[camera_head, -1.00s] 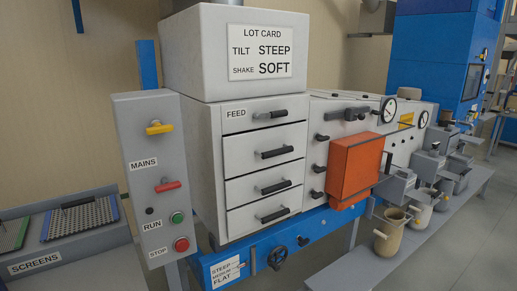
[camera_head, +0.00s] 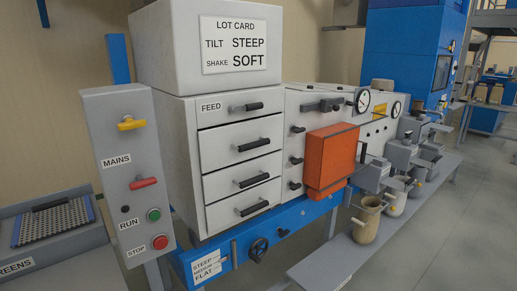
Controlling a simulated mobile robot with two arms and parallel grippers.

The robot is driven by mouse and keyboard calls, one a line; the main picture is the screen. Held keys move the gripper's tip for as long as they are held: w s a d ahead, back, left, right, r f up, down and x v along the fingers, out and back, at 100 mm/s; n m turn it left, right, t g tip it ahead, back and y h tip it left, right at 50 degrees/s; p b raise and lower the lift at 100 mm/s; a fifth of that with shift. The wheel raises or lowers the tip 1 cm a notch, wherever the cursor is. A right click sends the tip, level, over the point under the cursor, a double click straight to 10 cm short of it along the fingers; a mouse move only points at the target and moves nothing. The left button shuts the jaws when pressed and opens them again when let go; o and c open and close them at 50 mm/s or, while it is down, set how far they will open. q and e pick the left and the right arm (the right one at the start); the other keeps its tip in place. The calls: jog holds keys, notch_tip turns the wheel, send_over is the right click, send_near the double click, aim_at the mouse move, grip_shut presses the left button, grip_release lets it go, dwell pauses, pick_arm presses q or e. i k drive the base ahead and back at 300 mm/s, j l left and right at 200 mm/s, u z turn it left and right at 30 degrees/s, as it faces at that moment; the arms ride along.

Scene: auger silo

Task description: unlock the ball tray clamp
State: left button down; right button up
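The machine is a white cabinet with a stack of drawers (camera_head: 236,160); the top one is labelled FEED, and each has a black bar handle. Right of them are a dark lever-like fitting (camera_head: 323,105) and several black knobs (camera_head: 296,160). A black handwheel (camera_head: 259,249) and a smaller knob (camera_head: 283,232) sit on the blue frame below. I cannot tell which of these, if any, is the ball tray clamp. Neither of my grippers is in view.
A grey control post (camera_head: 130,180) with MAINS and RUN/STOP controls stands left. An orange box (camera_head: 330,158) juts from the front. Beige jugs (camera_head: 367,220) stand on a low grey bench (camera_head: 325,268). A screen rack (camera_head: 55,222) is at far left. Floor is clear at right.

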aim_at(295, 160)
jog(key=i+l+z, duration=0.35)
jog(key=i+l, duration=0.8)
jog(key=i, duration=0.15)
